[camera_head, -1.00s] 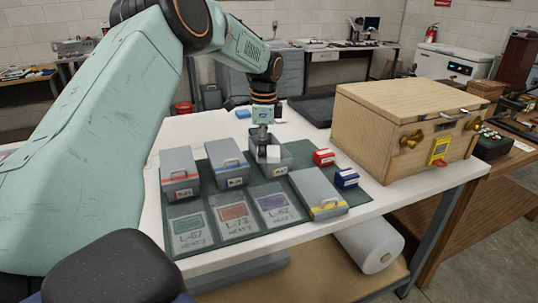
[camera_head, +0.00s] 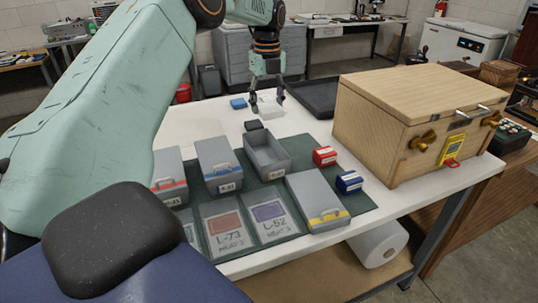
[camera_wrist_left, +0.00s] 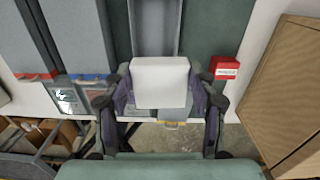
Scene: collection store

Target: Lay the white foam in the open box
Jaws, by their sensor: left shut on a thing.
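My left gripper (camera_head: 267,100) is shut on the white foam (camera_head: 270,111), a small pale block. In the left wrist view the foam (camera_wrist_left: 160,82) sits between both fingers and covers part of the grey open box (camera_wrist_left: 154,28). In the head view the open box (camera_head: 288,158) stands on the green mat, its inside bare where it shows. The foam is apart from the box and shows above its far end in the picture; I cannot tell its exact height. My right gripper is not in view.
Red (camera_head: 324,156) and blue (camera_head: 349,182) blocks stand to the right, before a large wooden chest (camera_head: 385,125). A dark block (camera_head: 253,125) lies behind the open box.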

